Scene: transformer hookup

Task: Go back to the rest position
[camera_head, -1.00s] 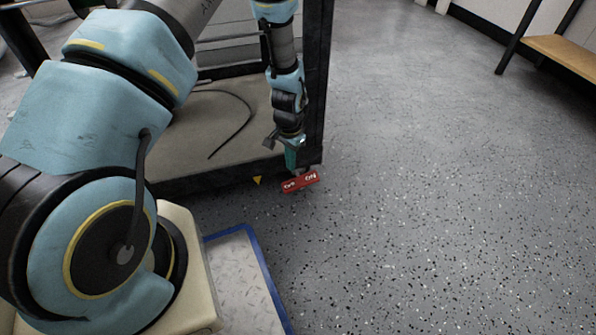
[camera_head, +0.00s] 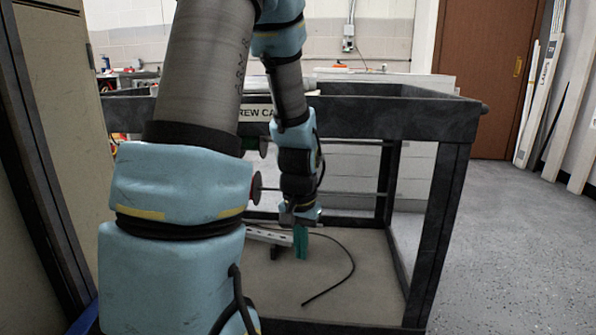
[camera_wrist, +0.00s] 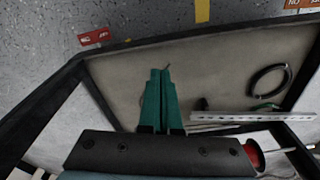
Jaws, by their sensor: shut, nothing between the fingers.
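The dark-framed cart (camera_head: 441,225) stands right in front of me. My arm's blue and grey links cover the left and middle of the head view and hide part of the cart.
A black cable (camera_head: 345,275) lies on the cart's lower shelf (camera_head: 360,305). A white perforated rail (camera_wrist: 250,117) shows in the wrist view, as does a red label (camera_wrist: 93,37). A brown door (camera_head: 508,75) stands behind. Floor is free at the right (camera_head: 535,250).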

